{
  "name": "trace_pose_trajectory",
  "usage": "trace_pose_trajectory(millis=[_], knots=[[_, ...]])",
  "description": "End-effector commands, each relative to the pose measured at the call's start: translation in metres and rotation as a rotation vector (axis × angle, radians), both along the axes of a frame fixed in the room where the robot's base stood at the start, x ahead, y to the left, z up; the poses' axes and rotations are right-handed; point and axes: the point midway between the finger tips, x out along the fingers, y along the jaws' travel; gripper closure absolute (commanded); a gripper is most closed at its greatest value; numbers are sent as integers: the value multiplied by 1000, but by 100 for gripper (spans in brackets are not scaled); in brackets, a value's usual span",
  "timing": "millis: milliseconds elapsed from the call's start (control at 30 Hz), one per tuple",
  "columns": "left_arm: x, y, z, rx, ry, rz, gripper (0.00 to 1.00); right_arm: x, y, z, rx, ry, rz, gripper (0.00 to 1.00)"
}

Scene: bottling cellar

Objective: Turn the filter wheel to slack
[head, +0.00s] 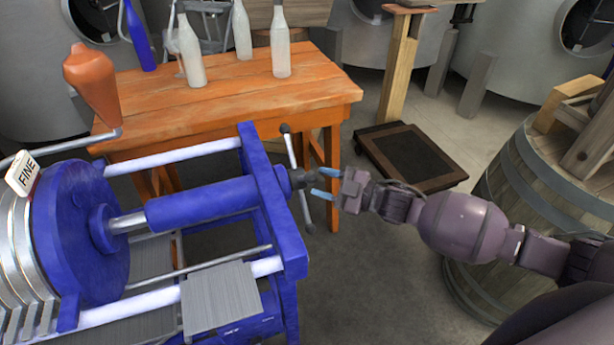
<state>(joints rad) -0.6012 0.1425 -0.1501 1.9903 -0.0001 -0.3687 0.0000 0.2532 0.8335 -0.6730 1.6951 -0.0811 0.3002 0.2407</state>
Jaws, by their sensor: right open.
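The blue filter press (205,200) fills the lower left, with a screw shaft running to its right end frame. The filter wheel (292,152) is a thin metal bar with knobbed ends on a dark hub, at the outer side of that frame. It stands steep, leaning slightly. My right gripper (322,184) reaches in from the right. Its blue-tipped fingers are open and point at the hub, close to it; I cannot tell whether they touch. Nothing is seen held between them. My left gripper is not in view.
An orange wooden table (240,95) stands behind the press with pale bottles, a blue bottle (138,35) and an orange vessel (93,85). A wooden barrel (540,190) is at the right. A low dark platform (410,157) lies behind my right arm. A "FINE" tag (22,173) is on the left.

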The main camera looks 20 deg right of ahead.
Motion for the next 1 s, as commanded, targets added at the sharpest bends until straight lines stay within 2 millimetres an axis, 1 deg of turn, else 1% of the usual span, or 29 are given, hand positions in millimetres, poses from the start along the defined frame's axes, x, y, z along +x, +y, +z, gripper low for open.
trace_pose_trajectory(millis=[33,100,300,433,700,767,900,967,1000], knots=[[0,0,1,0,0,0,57,6,8,1,2,-2,2,58],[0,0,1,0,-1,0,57,13,15,1,1,-2,1,58],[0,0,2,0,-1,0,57,25,29,0,0,0,1,58],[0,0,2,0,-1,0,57,28,32,0,0,0,1,58],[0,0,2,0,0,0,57,28,33,0,-1,1,0,58],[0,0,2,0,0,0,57,28,33,0,-1,1,0,67],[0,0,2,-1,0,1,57,28,33,0,0,0,1,89],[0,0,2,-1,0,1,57,28,33,0,0,0,1,98],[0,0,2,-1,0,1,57,28,33,0,0,0,1,100]])
